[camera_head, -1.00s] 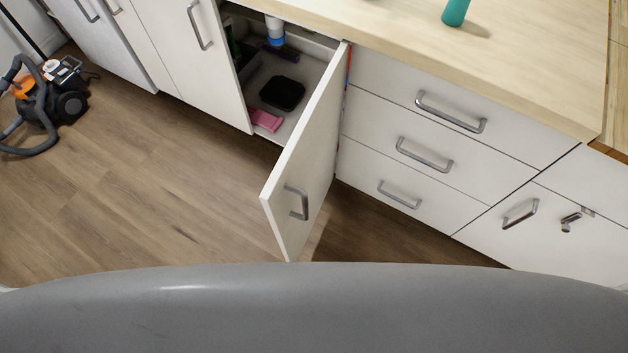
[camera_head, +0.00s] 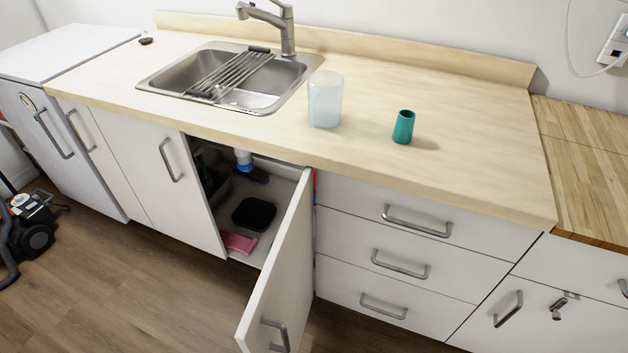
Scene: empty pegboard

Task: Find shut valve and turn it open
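No valve shows clearly in the view. Under the sink (camera_head: 235,80), one cabinet door (camera_head: 281,268) stands open toward me. Inside the cabinet, a white and blue drain pipe piece (camera_head: 244,160) hangs down. The upper back of the cabinet is dark and hidden by the countertop edge. A metal faucet (camera_head: 287,30) stands behind the sink. Neither of my grippers is in view.
In the cabinet lie a black item (camera_head: 254,214) and a pink cloth (camera_head: 238,243). A clear cup (camera_head: 325,100) and a teal cup (camera_head: 403,127) stand on the counter (camera_head: 455,110). Drawers (camera_head: 400,262) are right of the open door. A vacuum cleaner (camera_head: 32,228) stands at far left.

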